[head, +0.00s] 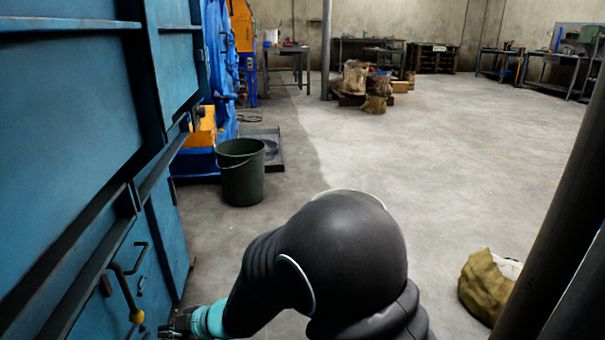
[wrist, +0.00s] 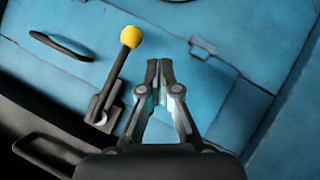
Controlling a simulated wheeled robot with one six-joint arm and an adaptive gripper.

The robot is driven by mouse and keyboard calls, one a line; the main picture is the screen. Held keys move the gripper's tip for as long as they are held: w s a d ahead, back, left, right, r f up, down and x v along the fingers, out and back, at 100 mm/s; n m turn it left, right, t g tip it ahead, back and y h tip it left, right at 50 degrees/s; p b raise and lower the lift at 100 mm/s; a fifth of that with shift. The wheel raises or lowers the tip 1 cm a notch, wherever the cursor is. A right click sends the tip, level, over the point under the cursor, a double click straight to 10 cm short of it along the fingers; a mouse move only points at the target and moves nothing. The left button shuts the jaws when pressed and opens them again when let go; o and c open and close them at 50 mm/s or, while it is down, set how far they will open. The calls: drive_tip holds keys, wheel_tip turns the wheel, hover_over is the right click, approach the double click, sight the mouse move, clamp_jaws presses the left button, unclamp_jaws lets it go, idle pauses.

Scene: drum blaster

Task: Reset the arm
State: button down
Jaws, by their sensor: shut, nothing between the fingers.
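My gripper (wrist: 160,68) is shut and empty in the wrist view, its fingertips together in front of the blue machine panel (wrist: 240,30). A lever with a yellow ball knob (wrist: 131,37) stands just left of the fingertips and apart from them in that picture. In the head view my dark arm reaches from the bottom middle to the lower left, where part of my gripper (head: 178,326) shows at the bottom edge. The lever's yellow knob (head: 137,316) is left of it, on the blue machine (head: 60,130). I cannot tell the gap in depth.
A dark handle (wrist: 60,46) is on the panel. A green bucket (head: 242,180) stands beside the machine. A yellowish sack (head: 487,285) lies at the lower right near a dark post (head: 560,220). Open concrete floor (head: 430,150) lies ahead, with workbenches far back.

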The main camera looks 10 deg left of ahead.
drive_tip(key=w+d+f+m+t+h, duration=0.2)
drive_tip(key=w+d+f+m+h, duration=0.15)
drive_tip(key=d+f, duration=0.2)
drive_tip(key=w+d+r+m+t+h, duration=0.1)
drive_tip(key=d+r+m+h, duration=0.1)
drive_tip(key=d, duration=0.4)
drive_tip(key=w+d+r+m+t+h, duration=0.1)
drive_tip(key=w+d+r+m+h, duration=0.15)
drive_tip(key=d, duration=0.35)
drive_tip(key=s+d+r+m+g+h+p, duration=0.1)
drive_tip(key=s+d+r+m+h, duration=0.2)
drive_tip(key=d, duration=0.5)
drive_tip(key=s+d+r+m+h+p, duration=0.15)
drive_tip(key=d+r+m, duration=0.3)
drive_tip(key=d, duration=0.45)
drive_tip(key=s+d+r+m+t+p, duration=0.1)
drive_tip(key=s+d+r+m+p, duration=0.1)
drive_tip(key=s+d+r+m, duration=0.2)
drive_tip(key=s+d+r+m+p, duration=0.3)
drive_tip(key=s+d+r, duration=0.5)
drive_tip(key=d+r, duration=0.5)
wheel_tip(320, 180, up, 3)
drive_tip(key=shift+s+d+f+m+t+y, duration=0.25)
drive_tip(key=shift+m+t+y, duration=0.15)
drive_tip(key=shift+m, duration=0.35)
